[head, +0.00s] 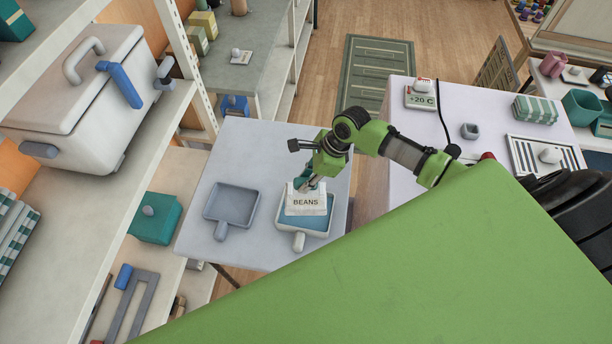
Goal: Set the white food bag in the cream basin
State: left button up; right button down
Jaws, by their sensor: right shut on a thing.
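The white food bag (305,203), marked BEANS, is upright at the cream basin (315,225). The basin has a pale rim, a blue inside and a short handle toward me, and sits on the right part of a small light table. My right gripper (304,184) reaches down from above and is shut on the top of the bag. The bag covers the back part of the basin. I cannot tell whether its bottom touches the basin floor or hangs just above it. My left gripper is out of view.
A grey-blue pan (232,205) sits left of the basin on the same table (262,146). Shelving with a large white cooler (85,100) and a teal box (155,218) stands at left. A white table (450,95) stands at right.

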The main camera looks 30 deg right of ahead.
aim_at(306, 196)
jog(key=shift+f+b, duration=1.5)
jog(key=shift+f, duration=2.7)
jog(key=shift+f, duration=0.45)
